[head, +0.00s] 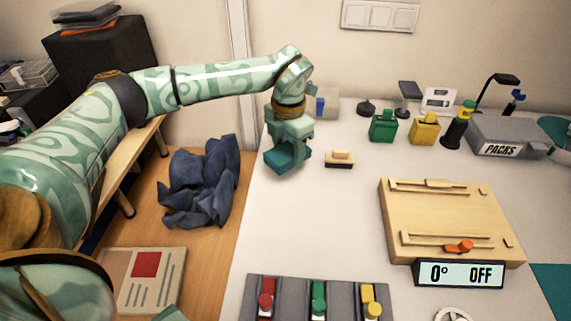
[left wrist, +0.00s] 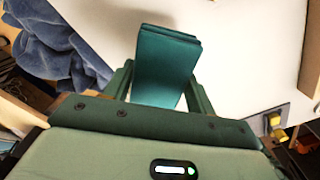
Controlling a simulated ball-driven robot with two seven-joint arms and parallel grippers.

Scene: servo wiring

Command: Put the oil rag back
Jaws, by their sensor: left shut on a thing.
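The oil rag appears to be the folded teal piece (head: 281,160) hanging under my left gripper (head: 290,141) at the left edge of the white table. In the left wrist view the teal piece (left wrist: 166,62) shows stacked layers and sits between the two green fingers of my left gripper (left wrist: 160,88). The gripper is shut on it and points down. I cannot tell whether the rag touches the table top or hangs just above it. My right gripper is not in view.
A brush-like block (head: 340,159) lies just right of the rag. A wooden board (head: 440,211) and a display box (head: 460,274) stand at right. Green (head: 382,127) and yellow (head: 424,129) containers stand at the back. A crumpled blue cloth (head: 200,182) is left of the table. The table's middle is clear.

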